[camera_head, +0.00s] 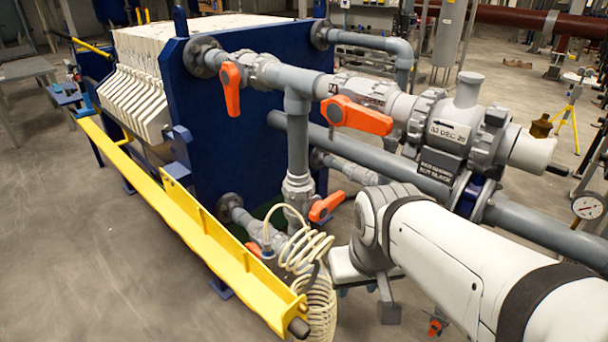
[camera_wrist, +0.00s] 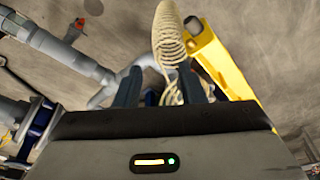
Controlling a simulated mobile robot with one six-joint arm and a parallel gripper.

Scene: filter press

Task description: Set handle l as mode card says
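Several orange lever handles sit on the grey pipework in the head view: one upper left (camera_head: 231,90) hanging down, a long one (camera_head: 357,116) lying nearly along its pipe, and a lower one (camera_head: 325,207) tilted. A smaller orange part (camera_head: 253,249) shows low by the hose. I cannot tell which is handle l, and I cannot make out a mode card. In the wrist view my gripper (camera_wrist: 158,88) has its two dark fingers apart, with the coiled hose (camera_wrist: 168,40) showing between and beyond them. An orange-red handle (camera_wrist: 75,30) is at upper left there.
The yellow beam (camera_head: 200,220) runs along the press's near side, with the cream coiled hose (camera_head: 312,265) at its end. The blue press plate (camera_head: 240,130) stands behind the pipes. Floor at lower left is clear.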

